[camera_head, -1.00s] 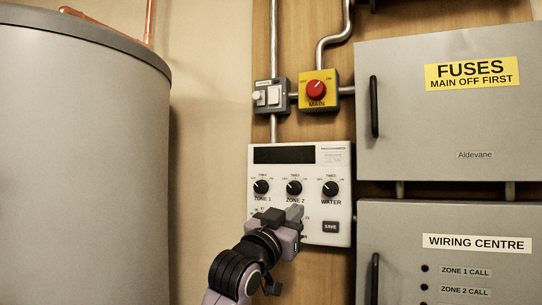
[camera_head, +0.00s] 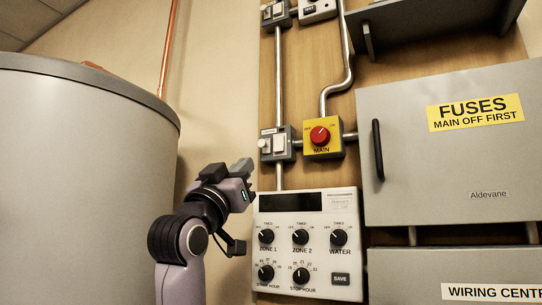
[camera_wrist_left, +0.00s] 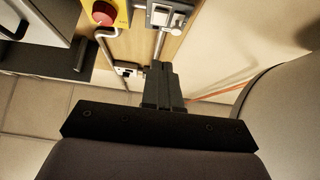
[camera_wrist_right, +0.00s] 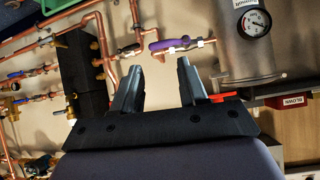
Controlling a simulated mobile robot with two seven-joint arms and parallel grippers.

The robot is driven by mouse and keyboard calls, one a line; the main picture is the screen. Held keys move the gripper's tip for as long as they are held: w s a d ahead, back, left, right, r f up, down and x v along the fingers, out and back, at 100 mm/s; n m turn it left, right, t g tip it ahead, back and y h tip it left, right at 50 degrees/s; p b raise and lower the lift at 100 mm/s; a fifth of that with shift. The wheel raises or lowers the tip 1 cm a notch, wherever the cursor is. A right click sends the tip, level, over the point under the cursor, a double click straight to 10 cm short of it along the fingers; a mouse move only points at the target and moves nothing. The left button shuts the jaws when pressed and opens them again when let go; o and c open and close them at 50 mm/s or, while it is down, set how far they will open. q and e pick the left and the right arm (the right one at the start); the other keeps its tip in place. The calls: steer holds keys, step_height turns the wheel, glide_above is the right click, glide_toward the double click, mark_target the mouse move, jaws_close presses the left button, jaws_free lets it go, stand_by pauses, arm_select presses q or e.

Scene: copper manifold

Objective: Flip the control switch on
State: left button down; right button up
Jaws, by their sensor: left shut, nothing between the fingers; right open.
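A grey switch box with a white rocker (camera_head: 278,144) is on the wooden board, left of the yellow MAIN switch (camera_head: 322,138) with its red knob. Its small label is too small to read, so I cannot tell whether it is the control switch. It also shows in the left wrist view (camera_wrist_left: 168,14). Two more boxes, a grey switch box (camera_head: 275,13) and a pale one (camera_head: 318,9), are at the top. My left gripper (camera_head: 246,168) is shut and empty, below and left of the grey box, apart from it. My right gripper (camera_wrist_right: 160,66) is open and empty.
A programmer panel (camera_head: 307,243) with black knobs is below the switches. The FUSES cabinet (camera_head: 430,185) is to the right, and a grey cylinder (camera_head: 85,195) is at the left. Copper pipes (camera_wrist_right: 103,45) and a gauge (camera_wrist_right: 254,22) are near my right gripper.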

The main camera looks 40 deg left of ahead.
arm_select(q)
steer(key=p, duration=0.3)
glide_toward(277, 147)
step_height(277, 147, up, 4)
steer(key=w, duration=0.1)
steer(key=w+a+p, duration=0.1)
steer(key=w, duration=0.1)
steer(key=shift+w+a, duration=0.1)
steer(key=shift+w+a+f, duration=0.15)
steer(key=shift+w, duration=0.35)
arm_select(e)
steer(key=shift+s+d+r, duration=0.15)
steer(key=shift+d+r, duration=0.05)
steer(key=shift+r, duration=0.35)
steer(key=shift+s+d+r, duration=0.15)
steer(key=shift+d+r, duration=0.05)
steer(key=shift+r, duration=0.35)
